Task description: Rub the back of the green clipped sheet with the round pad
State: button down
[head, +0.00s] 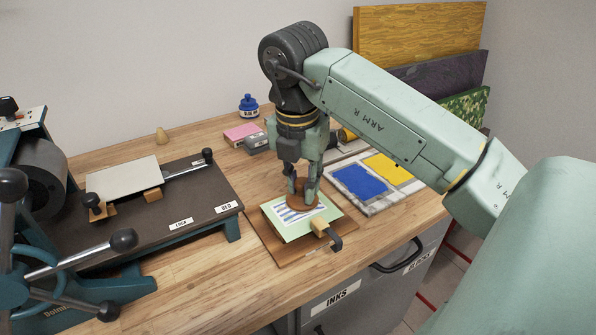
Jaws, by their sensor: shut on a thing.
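The green clipped sheet (290,228) lies on a brown wooden board (262,247) near the front edge of the bench. A paper with blue-grey stripes (283,215) shows on top of it. A clip with a wooden block (322,229) grips its front right edge. The round brown pad (302,200) is over the sheet's upper right part. My gripper (303,187) points down and is shut on the pad. The pad appears to touch the paper, but I cannot be sure. My gripper and the pad hide part of the sheet.
A press with handles (40,270) and a dark bed (190,195) stands at left. Blue and yellow sheets (360,182) lie right of the board. A blue ink bottle (249,105) and pink block (243,133) are behind. Cabinet drawers (350,290) are below the front edge.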

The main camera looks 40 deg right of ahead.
jog(key=shift+s+d, duration=0.2)
jog(key=shift+d, duration=0.6)
jog(key=shift+w+a+f+b, duration=0.1)
jog(key=shift+w+a+b, duration=0.1)
jog(key=shift+a+b, duration=0.5)
jog(key=shift+w+a+b, duration=0.25)
jog(key=shift+a+b, duration=0.05)
jog(key=shift+a, duration=0.8)
jog(key=shift+w+a+b, duration=0.25)
jog(key=shift+a, duration=0.85)
jog(key=shift+s+d, duration=0.25)
jog(key=shift+d, duration=0.75)
jog(key=shift+d, duration=0.1)
